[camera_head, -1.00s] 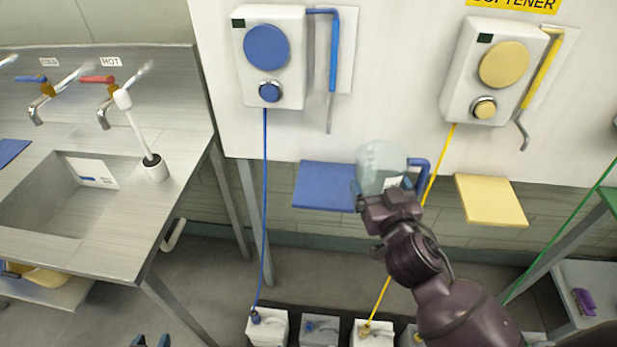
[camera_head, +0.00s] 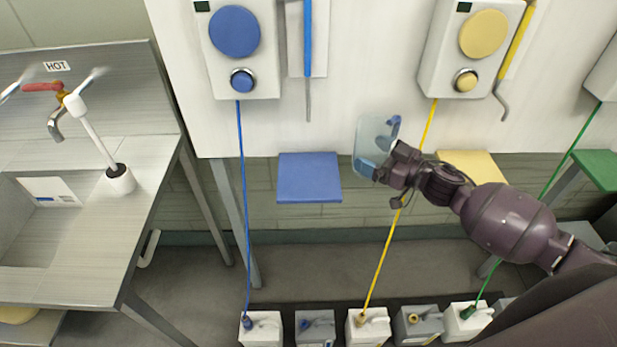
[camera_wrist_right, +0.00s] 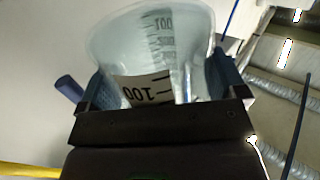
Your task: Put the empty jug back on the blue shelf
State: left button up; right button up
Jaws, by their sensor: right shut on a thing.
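A clear jug (camera_head: 368,138) with a blue handle (camera_head: 395,125) is held in my right gripper (camera_head: 377,170), between the blue and yellow shelves. In the right wrist view the jug (camera_wrist_right: 152,45) shows its printed scale and looks empty, with the gripper (camera_wrist_right: 160,100) shut on it. The blue shelf (camera_head: 309,178) is bare and lies just left of the jug in the head view. The jug is apart from the shelf in the picture; the height between them is hard to tell. My left gripper is not in view.
A blue dispenser (camera_head: 237,45) with a blue pipe (camera_head: 308,40) hangs above the blue shelf. A yellow dispenser (camera_head: 470,45) is to the right, above the yellow shelf (camera_head: 475,165). Coloured hoses run down to several canisters (camera_head: 368,328). A sink counter (camera_head: 150,160) stands left.

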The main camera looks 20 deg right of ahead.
jog(key=shift+s+d+f+n+g+y, duration=0.15)
jog(key=shift+d+n+g+y, duration=0.35)
jog(key=shift+d+y, duration=0.1)
jog(key=shift+s+d+f+n+g+y, duration=0.15)
jog(key=shift+s+d+n+g+y, duration=0.4)
jog(key=shift+n+g+y, duration=0.3)
jog(key=s+n+g+y, duration=0.1)
jog(key=s+g+y, duration=0.1)
jog(key=n+g+p, duration=0.1)
jog(key=n+g, duration=0.1)
send_over(311, 176)
jog(key=shift+s+y, duration=0.1)
jog(key=shift+y, duration=0.25)
jog(key=shift+a+f, duration=0.15)
jog(key=shift+f, duration=0.15)
jog(key=shift+f, duration=0.1)
